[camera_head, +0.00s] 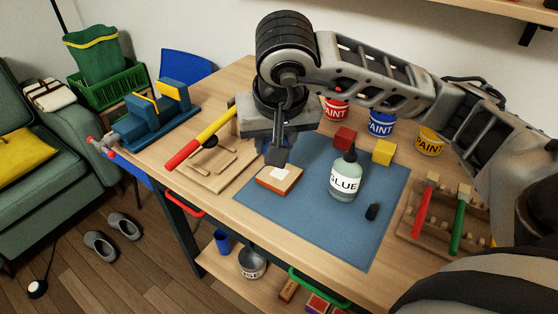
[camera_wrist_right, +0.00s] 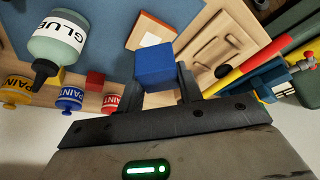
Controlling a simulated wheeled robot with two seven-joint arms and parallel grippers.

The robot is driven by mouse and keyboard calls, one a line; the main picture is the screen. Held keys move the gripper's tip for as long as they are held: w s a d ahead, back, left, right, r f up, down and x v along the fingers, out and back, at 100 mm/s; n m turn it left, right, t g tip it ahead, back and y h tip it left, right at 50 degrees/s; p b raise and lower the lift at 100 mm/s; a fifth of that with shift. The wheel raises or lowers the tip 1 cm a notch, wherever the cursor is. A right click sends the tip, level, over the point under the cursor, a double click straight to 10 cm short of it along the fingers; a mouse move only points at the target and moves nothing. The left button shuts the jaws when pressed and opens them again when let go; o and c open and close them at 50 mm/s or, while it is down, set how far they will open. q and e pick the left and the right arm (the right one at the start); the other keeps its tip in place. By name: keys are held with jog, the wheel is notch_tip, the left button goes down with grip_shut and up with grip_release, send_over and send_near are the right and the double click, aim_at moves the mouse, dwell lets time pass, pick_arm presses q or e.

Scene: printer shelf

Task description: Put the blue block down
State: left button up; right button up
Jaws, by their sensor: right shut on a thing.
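The blue block (camera_wrist_right: 155,66) is held between the fingers of my right gripper (camera_wrist_right: 160,88), which is shut on it. In the head view my right gripper (camera_head: 276,152) points down over the back left part of the blue mat (camera_head: 330,232), and its fingers and wrist mostly hide the block. An orange-edged wooden piece with a white patch (camera_head: 267,183) lies just in front of the gripper, on the mat's left edge. It also shows beyond the block in the wrist view (camera_wrist_right: 141,38). Whether the block touches anything below is unclear. My left gripper is not in view.
A glue bottle (camera_head: 345,180), a red block (camera_head: 344,137) and a yellow block (camera_head: 383,152) stand on the mat's right side. Paint cans line the back. A wooden board (camera_head: 215,175) lies left, a tool rack (camera_head: 425,228) right. The mat's front is mostly clear.

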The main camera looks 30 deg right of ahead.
aim_at(279, 171)
jog(key=f, duration=0.1)
jog(key=w+d+f, duration=0.2)
jog(key=shift+f, duration=0.25)
jog(key=x, duration=0.3)
jog(key=shift+s+f+p, duration=0.2)
jog(key=shift+s+p, duration=0.1)
jog(key=shift+f, duration=0.25)
jog(key=shift+f+b, duration=0.2)
jog(key=shift+b, duration=0.1)
jog(key=o, duration=1)
jog(key=shift+r, duration=0.1)
